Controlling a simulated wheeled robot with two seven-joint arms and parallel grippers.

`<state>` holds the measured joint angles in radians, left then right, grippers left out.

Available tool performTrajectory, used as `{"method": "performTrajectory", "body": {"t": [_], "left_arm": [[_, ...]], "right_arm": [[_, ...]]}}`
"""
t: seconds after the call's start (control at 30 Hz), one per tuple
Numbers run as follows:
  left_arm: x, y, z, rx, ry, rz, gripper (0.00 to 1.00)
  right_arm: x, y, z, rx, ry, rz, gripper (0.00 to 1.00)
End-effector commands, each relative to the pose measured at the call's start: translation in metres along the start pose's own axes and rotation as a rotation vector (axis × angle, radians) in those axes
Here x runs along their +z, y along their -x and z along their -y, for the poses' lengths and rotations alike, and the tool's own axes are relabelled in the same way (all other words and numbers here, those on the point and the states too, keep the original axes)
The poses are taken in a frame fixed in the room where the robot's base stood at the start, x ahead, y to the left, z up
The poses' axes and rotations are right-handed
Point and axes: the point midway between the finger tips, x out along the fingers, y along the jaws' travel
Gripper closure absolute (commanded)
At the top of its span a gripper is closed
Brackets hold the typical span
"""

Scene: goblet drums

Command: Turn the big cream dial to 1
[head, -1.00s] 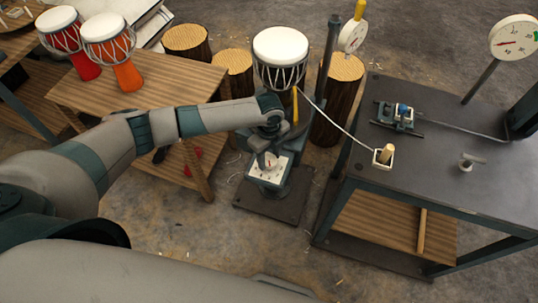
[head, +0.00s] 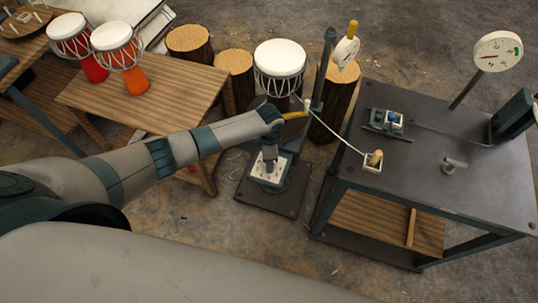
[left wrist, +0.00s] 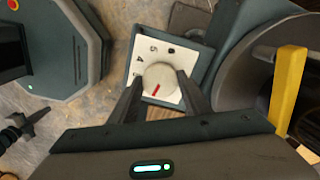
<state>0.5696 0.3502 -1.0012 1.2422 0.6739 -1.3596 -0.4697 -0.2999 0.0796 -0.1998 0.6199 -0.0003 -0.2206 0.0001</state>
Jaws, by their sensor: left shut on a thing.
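The big cream dial (left wrist: 161,76) sits on a white number plate (left wrist: 149,47) in the left wrist view. Its red mark points down and slightly left in that picture. Several numbers show at the plate's left and top; the lower part is hidden by my fingers, and I cannot read the 1. My left gripper (left wrist: 163,88) is shut on the dial, one finger on each side. In the head view my left gripper (head: 269,163) comes down from above over the white plate (head: 257,173) and hides the dial. My right gripper is not in view.
A drum (head: 279,58) stands in the rig behind the dial. A yellow lever (head: 294,115) lies close to my left wrist. A dark metal table (head: 430,190) with a gauge (head: 498,51) is on the right. A wooden table (head: 160,85) with two drums is on the left.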

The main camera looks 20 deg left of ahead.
Motion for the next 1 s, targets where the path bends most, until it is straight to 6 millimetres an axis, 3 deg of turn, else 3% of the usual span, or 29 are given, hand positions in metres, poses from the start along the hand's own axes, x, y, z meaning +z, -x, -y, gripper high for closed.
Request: {"method": "performTrajectory", "body": {"t": [0.1,0.4,1.0], "left_arm": [[-0.001,0.004,-0.001,0.002,0.103,0.0,0.79],[-0.001,0.003,0.0,0.0,0.294,-0.001,0.79],[-0.001,0.001,0.001,-0.002,0.362,-0.002,0.79]], "right_arm": [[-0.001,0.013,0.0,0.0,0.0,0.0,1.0],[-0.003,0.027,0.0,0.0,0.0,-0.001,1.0],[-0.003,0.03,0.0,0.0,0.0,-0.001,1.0]]}}
